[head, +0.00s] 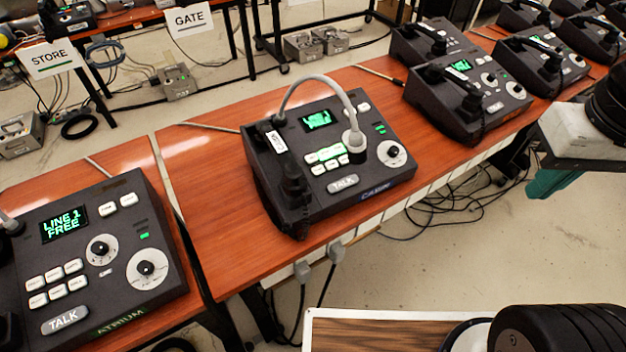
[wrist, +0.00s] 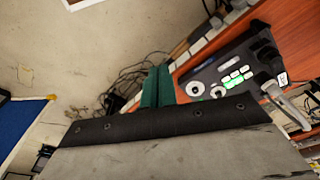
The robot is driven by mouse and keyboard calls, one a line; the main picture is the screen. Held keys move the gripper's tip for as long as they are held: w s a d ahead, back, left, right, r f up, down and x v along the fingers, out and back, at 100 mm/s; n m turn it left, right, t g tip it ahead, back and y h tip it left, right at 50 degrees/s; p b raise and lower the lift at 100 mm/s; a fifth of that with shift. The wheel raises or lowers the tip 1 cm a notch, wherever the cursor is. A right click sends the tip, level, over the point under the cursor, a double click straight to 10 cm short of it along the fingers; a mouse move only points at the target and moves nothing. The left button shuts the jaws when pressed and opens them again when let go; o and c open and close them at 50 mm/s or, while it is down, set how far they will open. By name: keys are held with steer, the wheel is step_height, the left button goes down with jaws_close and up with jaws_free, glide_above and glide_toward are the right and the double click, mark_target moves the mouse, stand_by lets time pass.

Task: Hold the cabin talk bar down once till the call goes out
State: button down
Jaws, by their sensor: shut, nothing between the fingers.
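The cabin phone (head: 300,205) is a dark box in the middle of the head view, with a blue CABIN label on its front edge. Its grey talk bar (head: 342,184) lies near that edge, below several green-lit buttons. Its small green screen (head: 316,120) is too small to read surely. A grey gooseneck arches over it, and a handset lies on its left side. My gripper (head: 548,184) has teal fingers, shut and empty, right of the phone and apart from it. In the wrist view the shut fingers (wrist: 158,86) are left of a phone (wrist: 208,74) with green-lit buttons.
The atrium phone (head: 95,255), with its own talk bar and a screen reading LINE 1 FREE, stands on the left table. More phones (head: 468,92) stand at the back right. Bare orange tabletop (head: 215,190) lies left of the cabin phone. Cables hang below the table's front edge.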

steer(key=shift+a, duration=0.1)
steer(key=w+a+f+n+g+y, duration=0.1)
steer(key=w+a+f+n, duration=0.4)
steer(key=w+a+n, duration=0.3)
steer(key=w+a+f+n+g+y, duration=0.1)
steer(key=w+a+f+n+y, duration=0.1)
steer(key=w+a+f+n, duration=0.3)
steer(key=w+a+n, duration=0.4)
steer(key=w+n, duration=0.3)
steer(key=n, duration=0.4)
steer(key=shift+w+a+f+n, duration=0.15)
steer(key=shift+w+a+n, duration=0.1)
steer(key=shift+n, duration=0.15)
glide_above(343, 185)
steer(key=d, duration=0.1)
steer(key=f, duration=1.2)
steer(key=shift+d, duration=0.2)
steer(key=shift+w+a+f, duration=0.15)
steer(key=shift+f, duration=0.55)
